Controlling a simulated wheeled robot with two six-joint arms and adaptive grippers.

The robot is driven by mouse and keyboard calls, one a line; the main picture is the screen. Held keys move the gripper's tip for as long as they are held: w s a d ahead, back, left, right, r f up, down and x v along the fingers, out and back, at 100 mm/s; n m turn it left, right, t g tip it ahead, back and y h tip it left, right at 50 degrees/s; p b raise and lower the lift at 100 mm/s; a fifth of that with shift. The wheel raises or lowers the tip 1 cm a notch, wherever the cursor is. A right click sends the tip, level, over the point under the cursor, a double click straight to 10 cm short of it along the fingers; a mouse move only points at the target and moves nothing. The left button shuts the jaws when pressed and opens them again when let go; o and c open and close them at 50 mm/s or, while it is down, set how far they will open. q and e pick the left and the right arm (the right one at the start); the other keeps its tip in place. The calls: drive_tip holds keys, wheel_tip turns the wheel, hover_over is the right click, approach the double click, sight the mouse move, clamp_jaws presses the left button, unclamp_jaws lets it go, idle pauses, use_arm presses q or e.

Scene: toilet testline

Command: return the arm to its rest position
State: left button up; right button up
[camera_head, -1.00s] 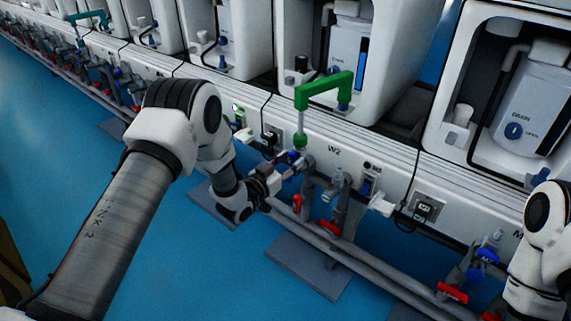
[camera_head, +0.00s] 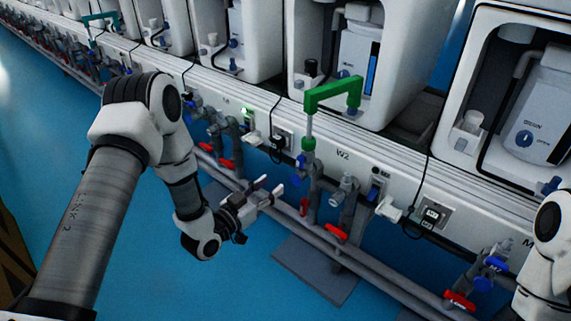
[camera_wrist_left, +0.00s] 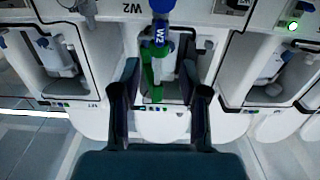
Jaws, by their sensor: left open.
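My left arm comes in from the left in the head view. Its gripper (camera_head: 270,190) is open and empty, in front of the pipework below the W2 panel and apart from it. In the left wrist view the two dark fingers (camera_wrist_left: 159,100) stand apart with nothing held between them. Beyond them is a blue valve fitting (camera_wrist_left: 161,30) marked W2, with a green pipe (camera_wrist_left: 150,75) behind it. Part of my right arm (camera_head: 545,250) shows at the right edge of the head view; its gripper is out of frame.
The green pipe (camera_head: 333,93) rises from the W2 station. Pipes with blue and red valve handles (camera_head: 336,233) run along the white bench front (camera_head: 330,140). White toilet units (camera_head: 510,100) stand behind. The blue floor (camera_head: 120,270) around my left arm is clear.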

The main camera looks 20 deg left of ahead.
use_arm(q)
drive_tip(key=s+d+f+n+g+y, duration=0.1)
drive_tip(key=s+d+f+g+y, duration=0.25)
drive_tip(key=s+f+g, duration=0.9)
drive_tip(key=s+a+f+n+g+y, duration=0.15)
drive_tip(key=s+f, duration=0.35)
drive_tip(key=s, duration=0.5)
drive_tip(key=s+a+f+n+g+y, duration=0.15)
drive_tip(key=s+f, duration=0.35)
drive_tip(key=s, duration=0.5)
wheel_tip(320, 180, up, 35)
drive_tip(key=g+p, duration=0.1)
drive_tip(key=p, duration=3.4)
drive_tip(key=shift+s+a+r, duration=0.15)
drive_tip(key=shift+s+a, duration=0.2)
drive_tip(key=shift+s, duration=0.1)
